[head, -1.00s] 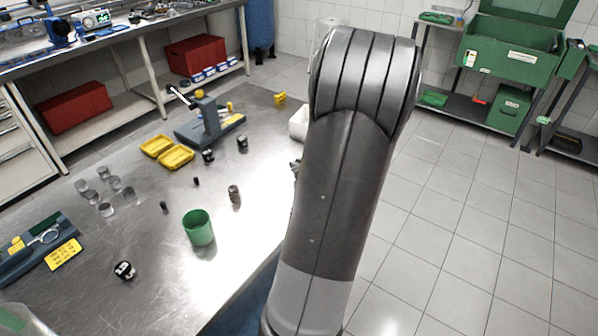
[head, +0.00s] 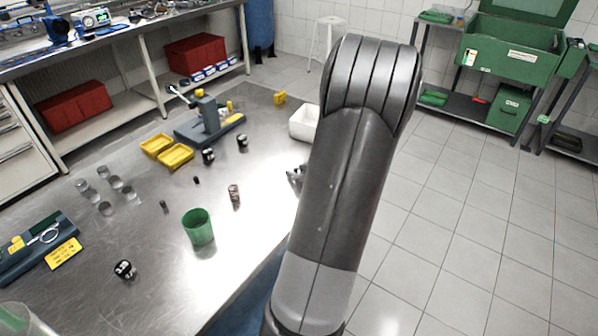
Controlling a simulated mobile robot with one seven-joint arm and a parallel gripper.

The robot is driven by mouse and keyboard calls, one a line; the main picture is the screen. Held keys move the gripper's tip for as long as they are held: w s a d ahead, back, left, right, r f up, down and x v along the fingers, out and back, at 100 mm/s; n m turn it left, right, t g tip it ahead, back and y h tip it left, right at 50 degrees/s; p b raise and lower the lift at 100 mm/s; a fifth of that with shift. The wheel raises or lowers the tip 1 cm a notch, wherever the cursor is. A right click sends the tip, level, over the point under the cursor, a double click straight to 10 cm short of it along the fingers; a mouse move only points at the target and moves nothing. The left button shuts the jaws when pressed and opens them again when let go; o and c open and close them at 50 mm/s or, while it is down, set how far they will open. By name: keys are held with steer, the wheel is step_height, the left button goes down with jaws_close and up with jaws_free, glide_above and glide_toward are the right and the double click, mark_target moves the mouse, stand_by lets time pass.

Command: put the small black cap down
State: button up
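My gripper (head: 296,177) shows only in part, at the left edge of my arm over the right side of the metal table. The arm hides the rest, and I cannot tell whether it is open or shut, or whether it holds a cap. Two tiny black pieces stand on the table, one near the middle (head: 197,180) and one left of the green cup (head: 164,205). Larger black pieces with white marks stand by the yellow trays (head: 208,156), by the stand (head: 242,141) and at the front (head: 124,269). I cannot tell which is the small black cap.
The green cup (head: 198,228) and a brownish cylinder (head: 234,194) stand left of my gripper. A white bin (head: 304,122) is behind it. Yellow trays (head: 176,157), a blue-grey stand (head: 207,120) and several clear glasses (head: 116,182) are farther off. The front middle of the table is bare.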

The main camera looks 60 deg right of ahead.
stand_by(0.3)
steer(key=v, duration=1)
steer(key=shift+o, duration=0.6)
steer(key=shift+s+a+r, duration=0.1)
steer(key=shift+s+a, duration=0.15)
steer(key=shift+s, duration=0.2)
